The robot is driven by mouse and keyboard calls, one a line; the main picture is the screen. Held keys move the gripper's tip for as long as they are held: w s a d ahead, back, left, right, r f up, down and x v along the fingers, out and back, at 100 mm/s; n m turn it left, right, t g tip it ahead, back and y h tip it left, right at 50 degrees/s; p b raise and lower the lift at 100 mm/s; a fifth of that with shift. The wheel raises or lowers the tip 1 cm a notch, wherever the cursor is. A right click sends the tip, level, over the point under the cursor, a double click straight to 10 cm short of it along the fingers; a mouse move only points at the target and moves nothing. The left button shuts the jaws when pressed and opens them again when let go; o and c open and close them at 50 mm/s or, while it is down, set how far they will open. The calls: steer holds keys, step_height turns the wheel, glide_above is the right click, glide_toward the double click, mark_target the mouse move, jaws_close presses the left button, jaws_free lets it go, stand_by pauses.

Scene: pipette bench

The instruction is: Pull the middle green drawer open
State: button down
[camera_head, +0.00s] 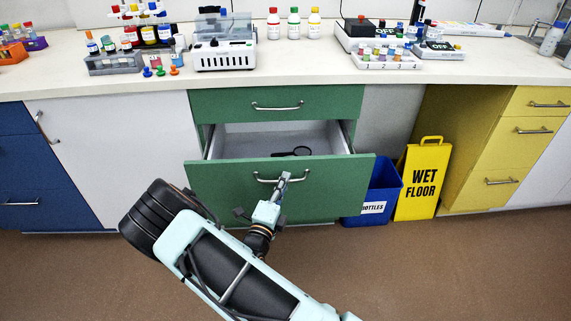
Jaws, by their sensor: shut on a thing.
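The middle green drawer (230,186) stands pulled out from the green cabinet, and its white inside shows. A small dark object (300,151) lies in it towards the back. The drawer's metal bar handle (262,180) is on its green front. My gripper (283,180) is at the right part of this handle, shut on it.
The shut top green drawer (230,105) is above. To the right stand a blue bin (384,183) and a yellow wet floor sign (422,180), close to the open drawer. A white counter (330,68) holds bottles and lab devices. The brown floor (450,270) in front is clear.

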steer(key=s+p, duration=0.4)
steer(key=s, duration=2.2)
steer(key=shift+s+p, duration=0.2)
steer(key=shift+p, duration=0.1)
steer(key=c, duration=2.1)
jaws_free()
